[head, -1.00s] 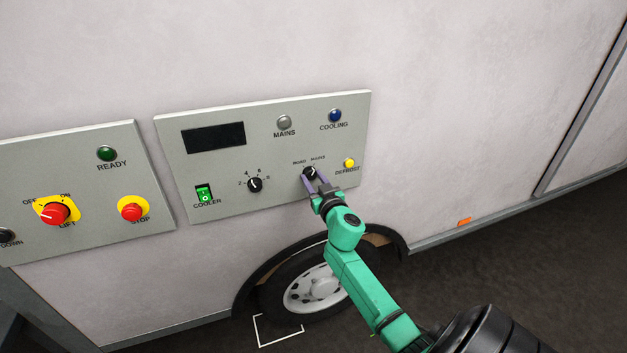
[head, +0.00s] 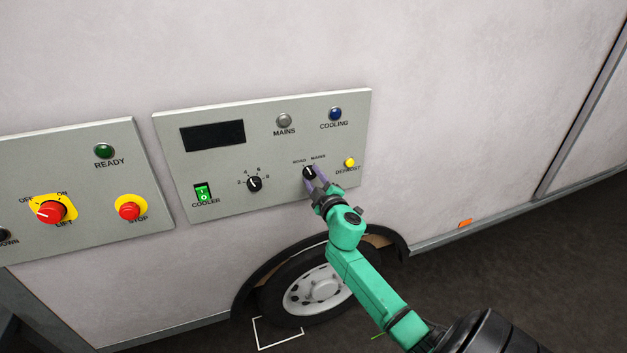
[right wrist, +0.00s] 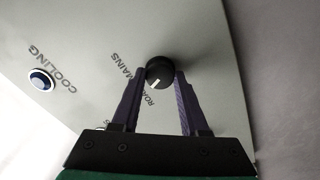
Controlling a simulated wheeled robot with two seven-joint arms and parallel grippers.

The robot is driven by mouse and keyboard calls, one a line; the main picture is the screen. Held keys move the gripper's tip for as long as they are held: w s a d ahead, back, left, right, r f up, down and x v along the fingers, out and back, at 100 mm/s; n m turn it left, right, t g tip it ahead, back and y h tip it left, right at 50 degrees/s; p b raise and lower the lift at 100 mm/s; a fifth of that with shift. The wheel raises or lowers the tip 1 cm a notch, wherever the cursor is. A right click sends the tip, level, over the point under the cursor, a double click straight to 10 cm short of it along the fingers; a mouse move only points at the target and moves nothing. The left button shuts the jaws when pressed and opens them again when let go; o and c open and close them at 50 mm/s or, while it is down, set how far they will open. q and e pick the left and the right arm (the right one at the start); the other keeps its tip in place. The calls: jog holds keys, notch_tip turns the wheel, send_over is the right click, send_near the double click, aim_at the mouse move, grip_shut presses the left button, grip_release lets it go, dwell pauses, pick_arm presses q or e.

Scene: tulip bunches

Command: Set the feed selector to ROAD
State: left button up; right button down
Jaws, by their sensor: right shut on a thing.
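The feed selector (head: 308,172) is a small black round knob with a white pointer line, low on the right part of the grey control panel. ROAD and MAINS are printed above it. In the right wrist view the knob (right wrist: 160,71) has its pointer directed toward the partly hidden ROAD lettering (right wrist: 153,97), away from MAINS (right wrist: 123,73). My right gripper (head: 314,176) is shut on the knob, with one purple finger on each side; the fingers also show in the right wrist view (right wrist: 160,84). My left gripper is not in view.
The grey panel (head: 225,150) also carries a dark display, a green COOLER switch (head: 203,193), a numbered dial (head: 255,184), a yellow DEFROST button (head: 349,162) and lamps. A second panel at left has a red LIFT knob (head: 50,212) and STOP button (head: 129,211). A wheel is below.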

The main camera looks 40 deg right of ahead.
jog(key=shift+f+n, duration=0.1)
jog(key=shift+n, duration=1.1)
jog(key=shift+c, duration=2.1)
grip_release()
jog(key=shift+s, duration=0.1)
jog(key=b+v, duration=0.2)
jog(key=v, duration=1.2)
jog(key=shift+s+b, duration=0.2)
jog(key=shift+b, duration=0.15)
